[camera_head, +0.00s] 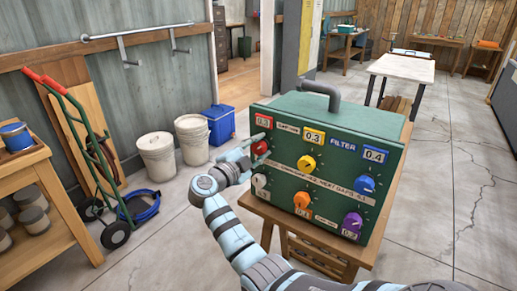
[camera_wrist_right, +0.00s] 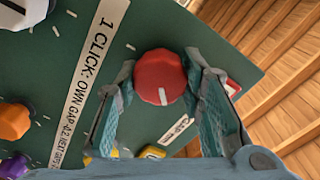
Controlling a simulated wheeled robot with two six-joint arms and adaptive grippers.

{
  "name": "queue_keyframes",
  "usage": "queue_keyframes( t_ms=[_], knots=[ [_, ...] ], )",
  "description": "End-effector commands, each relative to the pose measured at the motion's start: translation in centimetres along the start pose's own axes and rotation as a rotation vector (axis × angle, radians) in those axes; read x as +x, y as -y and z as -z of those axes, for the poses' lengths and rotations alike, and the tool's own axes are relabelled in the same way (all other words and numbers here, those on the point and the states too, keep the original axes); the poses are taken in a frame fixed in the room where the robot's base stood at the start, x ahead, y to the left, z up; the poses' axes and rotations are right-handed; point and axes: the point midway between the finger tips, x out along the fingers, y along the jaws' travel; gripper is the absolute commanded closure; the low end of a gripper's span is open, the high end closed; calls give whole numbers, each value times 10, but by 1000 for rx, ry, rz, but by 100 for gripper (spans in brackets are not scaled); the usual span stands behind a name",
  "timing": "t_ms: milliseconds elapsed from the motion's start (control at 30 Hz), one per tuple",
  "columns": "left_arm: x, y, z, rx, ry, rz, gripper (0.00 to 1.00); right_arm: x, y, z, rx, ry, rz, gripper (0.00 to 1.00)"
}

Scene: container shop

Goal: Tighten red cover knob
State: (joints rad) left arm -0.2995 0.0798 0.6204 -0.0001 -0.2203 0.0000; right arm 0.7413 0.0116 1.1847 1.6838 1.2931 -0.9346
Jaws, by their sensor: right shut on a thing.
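A green box panel (camera_head: 330,159) with coloured knobs stands on a wooden stand. Its red knob (camera_head: 260,147) is at the upper left of the front face, under a red label reading 0.3 (camera_head: 264,121). My right gripper (camera_head: 255,150) reaches it from the left and is shut on it. In the right wrist view the red knob (camera_wrist_right: 160,77) sits between the two fingers, its white mark toward the lower part of its face. The fingers cover part of the knob's sides. My left gripper is not in view.
Yellow (camera_head: 306,162), orange (camera_head: 302,200), blue (camera_head: 365,184) and purple (camera_head: 351,222) knobs are on the same face. A white knob (camera_head: 260,181) is just below the red one. The wooden stand (camera_head: 300,232) is under the box. Open concrete floor lies to the right.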

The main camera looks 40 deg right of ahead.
Motion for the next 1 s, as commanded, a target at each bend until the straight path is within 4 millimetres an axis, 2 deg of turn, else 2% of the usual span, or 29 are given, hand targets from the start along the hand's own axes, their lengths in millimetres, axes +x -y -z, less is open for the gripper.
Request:
queue_keyframes(
  t_ms=[267,700,1000],
  knots=[
    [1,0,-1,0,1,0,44,-1,-1,-3,129,8,-2,93],
    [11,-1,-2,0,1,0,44,-1,-1,-4,493,8,-2,93],
    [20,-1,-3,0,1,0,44,-1,0,-3,682,7,-1,93]
  ],
)
